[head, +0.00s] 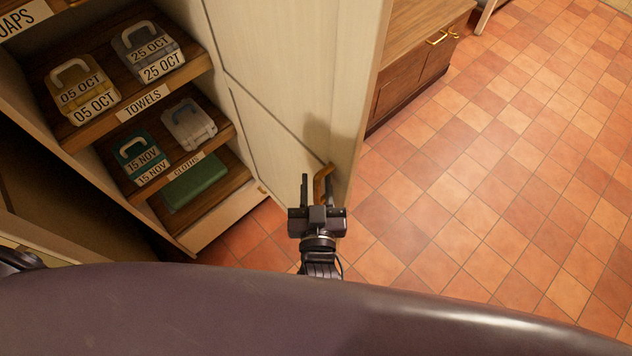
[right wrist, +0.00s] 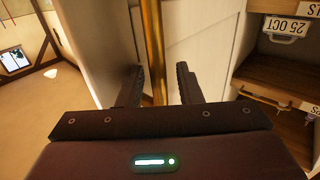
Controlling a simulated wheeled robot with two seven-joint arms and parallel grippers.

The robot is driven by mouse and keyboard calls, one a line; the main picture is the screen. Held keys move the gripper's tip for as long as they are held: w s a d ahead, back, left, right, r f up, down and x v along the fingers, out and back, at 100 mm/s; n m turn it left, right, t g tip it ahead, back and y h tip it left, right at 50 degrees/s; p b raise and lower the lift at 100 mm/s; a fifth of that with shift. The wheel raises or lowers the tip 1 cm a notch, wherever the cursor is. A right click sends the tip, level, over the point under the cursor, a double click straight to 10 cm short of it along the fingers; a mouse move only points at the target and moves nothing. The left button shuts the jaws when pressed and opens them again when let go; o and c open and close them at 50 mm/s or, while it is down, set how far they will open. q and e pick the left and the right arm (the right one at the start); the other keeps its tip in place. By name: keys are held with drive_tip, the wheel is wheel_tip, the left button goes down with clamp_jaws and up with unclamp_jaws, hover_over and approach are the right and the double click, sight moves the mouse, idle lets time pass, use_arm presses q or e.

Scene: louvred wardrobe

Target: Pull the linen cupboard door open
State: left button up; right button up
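The linen cupboard door (head: 285,75) is cream and stands swung open, with the shelves showing to its left. Its brass handle (head: 322,183) is near the door's free edge, low in the head view. My right gripper (head: 316,188) is at the handle with its fingers apart. In the right wrist view the brass handle (right wrist: 152,40) runs upright between the two fingers of my right gripper (right wrist: 158,78), with a gap on each side. It does not look clamped. My left gripper is not in view.
The cupboard shelves (head: 150,105) hold labelled boxes, including a yellow box (head: 83,92), a teal box (head: 140,158) and a green item (head: 195,183). A wooden cabinet (head: 415,60) stands behind the door. The tiled floor (head: 480,190) to the right is clear.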

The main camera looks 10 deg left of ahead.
drive_tip(key=s+d+b, duration=0.1)
drive_tip(key=s+b, duration=0.1)
drive_tip(key=s, duration=0.5)
drive_tip(key=shift+s, duration=0.25)
drive_tip(key=shift+f, duration=0.1)
drive_tip(key=s+d+f+n+g+b, duration=0.1)
drive_tip(key=s+d+f+g, duration=0.15)
drive_tip(key=f, duration=0.85)
drive_tip(key=s+d+f+n+g+b, duration=0.1)
drive_tip(key=d+f+g, duration=0.25)
drive_tip(key=f, duration=0.85)
drive_tip(key=s+d+f+n+g+b, duration=0.1)
drive_tip(key=s+d+f+g, duration=0.15)
drive_tip(key=f, duration=0.85)
drive_tip(key=s+d+f+m+g+h+b, duration=0.2)
drive_tip(key=s+d+f+g, duration=0.6)
drive_tip(key=s+d+f, duration=0.7)
drive_tip(key=d+f, duration=0.3)
drive_tip(key=shift+s+d+h, duration=0.35)
drive_tip(key=shift+h, duration=0.05)
